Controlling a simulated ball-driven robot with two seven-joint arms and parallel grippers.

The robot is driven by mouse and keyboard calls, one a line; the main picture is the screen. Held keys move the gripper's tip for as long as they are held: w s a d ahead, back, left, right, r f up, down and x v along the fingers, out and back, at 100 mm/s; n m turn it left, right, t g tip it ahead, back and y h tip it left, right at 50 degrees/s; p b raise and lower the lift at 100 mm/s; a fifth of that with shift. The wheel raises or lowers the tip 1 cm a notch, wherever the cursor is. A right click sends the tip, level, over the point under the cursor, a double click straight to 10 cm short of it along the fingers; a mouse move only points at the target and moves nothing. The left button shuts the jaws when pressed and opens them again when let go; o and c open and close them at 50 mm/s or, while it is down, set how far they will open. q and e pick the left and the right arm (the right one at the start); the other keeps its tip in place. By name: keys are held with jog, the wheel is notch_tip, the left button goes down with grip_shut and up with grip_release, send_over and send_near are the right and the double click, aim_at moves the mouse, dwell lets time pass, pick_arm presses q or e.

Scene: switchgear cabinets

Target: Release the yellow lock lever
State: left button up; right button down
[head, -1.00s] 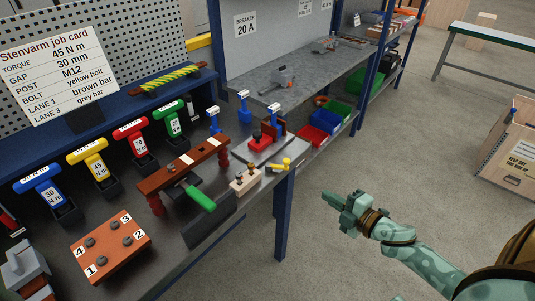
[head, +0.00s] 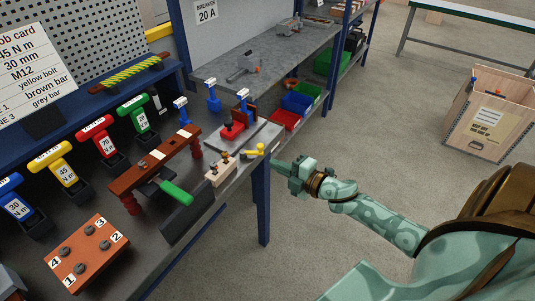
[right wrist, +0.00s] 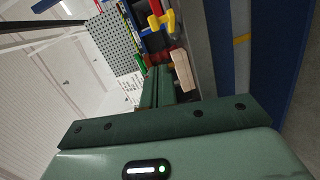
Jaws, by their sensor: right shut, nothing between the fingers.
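The yellow lock lever (head: 254,151) sticks out near the front edge of the bench, beside the red clamp (head: 232,128) on its grey plate. In the right wrist view the yellow lever (right wrist: 165,21) shows near the top, beyond the fingertips. My right gripper (head: 275,164) is shut and empty, just off the bench edge to the right of the lever; a small gap seems to lie between them. Its closed fingers also show in the right wrist view (right wrist: 158,76). My left gripper is not in view.
A wooden block with small pegs (head: 220,170) stands left of the lever. A brown bar on red posts (head: 155,160) with a green handle (head: 176,192) is further left. Blue posts (head: 213,97) stand behind. The floor right of the bench is clear up to a wooden crate (head: 487,115).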

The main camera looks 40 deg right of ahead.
aim_at(252, 151)
jog(key=w+f+b, duration=0.1)
jog(key=w, duration=0.5)
jog(key=shift+w+d, duration=0.3)
jog(key=shift+d, duration=0.15)
jog(key=shift+f, duration=0.1)
